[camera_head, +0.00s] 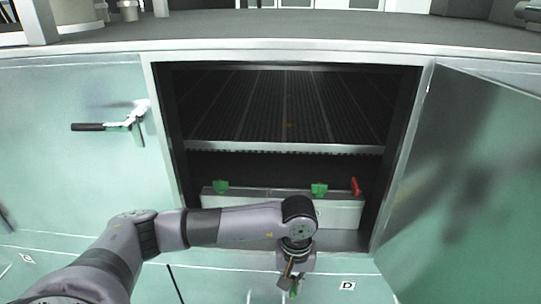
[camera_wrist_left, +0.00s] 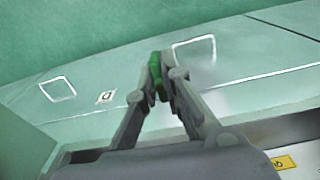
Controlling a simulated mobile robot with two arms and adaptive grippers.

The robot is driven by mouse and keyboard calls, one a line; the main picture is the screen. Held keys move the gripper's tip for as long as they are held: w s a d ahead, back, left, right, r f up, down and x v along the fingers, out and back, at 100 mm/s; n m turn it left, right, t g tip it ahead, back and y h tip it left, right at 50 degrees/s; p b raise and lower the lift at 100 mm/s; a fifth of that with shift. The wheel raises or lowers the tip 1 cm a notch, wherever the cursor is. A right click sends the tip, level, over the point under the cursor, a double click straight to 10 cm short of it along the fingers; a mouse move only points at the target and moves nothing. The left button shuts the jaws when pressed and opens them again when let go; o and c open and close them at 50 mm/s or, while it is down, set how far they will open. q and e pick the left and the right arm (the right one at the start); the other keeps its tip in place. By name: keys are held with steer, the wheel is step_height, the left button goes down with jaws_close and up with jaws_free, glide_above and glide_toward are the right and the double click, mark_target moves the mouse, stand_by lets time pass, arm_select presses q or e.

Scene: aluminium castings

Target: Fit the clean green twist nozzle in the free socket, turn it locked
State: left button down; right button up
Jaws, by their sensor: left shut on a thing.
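My left gripper (camera_head: 290,284) hangs below the open cabinet bay, in front of the lower green panel. It is shut on a green nozzle (camera_wrist_left: 156,76), which sits between the fingertips in the left wrist view. A little of this nozzle's green (camera_head: 294,291) shows in the head view. Inside the bay a pale box-like manifold (camera_head: 338,213) carries two green nozzles, one at the left (camera_head: 220,187) and one right of middle (camera_head: 319,189). A red lever-like part (camera_head: 355,186) stands at its right end. My left forearm hides part of the manifold's front, and I cannot make out the free socket.
A dark ribbed shelf (camera_head: 286,105) with a metal front edge lies above the manifold. The open door (camera_head: 475,170) stands at the right. A handle (camera_head: 110,122) juts from the closed left panel. Lower panels carry small labels, one reading D (camera_head: 347,286).

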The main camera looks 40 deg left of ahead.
arm_select(q)
steer(key=w+a+r+m+p, duration=0.4)
steer(key=w+a+r+m, duration=0.4)
steer(key=m, duration=0.9)
steer(key=w+a+r+m+p, duration=0.4)
steer(key=w+a+r+m, duration=0.3)
steer(key=r+m, duration=0.6)
steer(key=a+m, duration=0.2)
steer(key=m, duration=0.3)
steer(key=shift+w+a+p, duration=0.3)
steer(key=shift+w+a, duration=0.05)
steer(key=shift+a, duration=0.05)
steer(key=shift+r, duration=0.15)
steer(key=shift+m, duration=0.3)
steer(key=shift+f+b, duration=1.15)
steer(key=shift+f, duration=1.75)
